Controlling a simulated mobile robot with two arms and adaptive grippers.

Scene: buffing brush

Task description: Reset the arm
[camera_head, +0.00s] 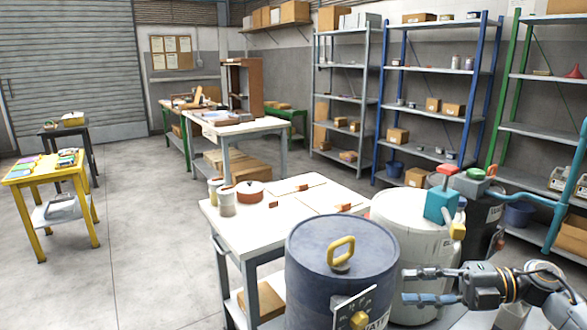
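My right gripper (410,286) comes in from the lower right and points left. Its two fingers are spread apart with nothing between them, so it is open and empty. In the picture it overlaps the lower part of a white drum (400,225), just right of a dark blue drum (325,285). I cannot tell whether it touches either drum. My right arm's wrist and cables show behind the fingers. My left gripper is not in view.
The dark blue drum has a yellow handle (341,250) on its lid. A white worktable (250,215) with jars and small items stands beside it. A yellow table (20,178) stands far left. Shelves (440,110) line the back. The floor (140,250) at left is clear.

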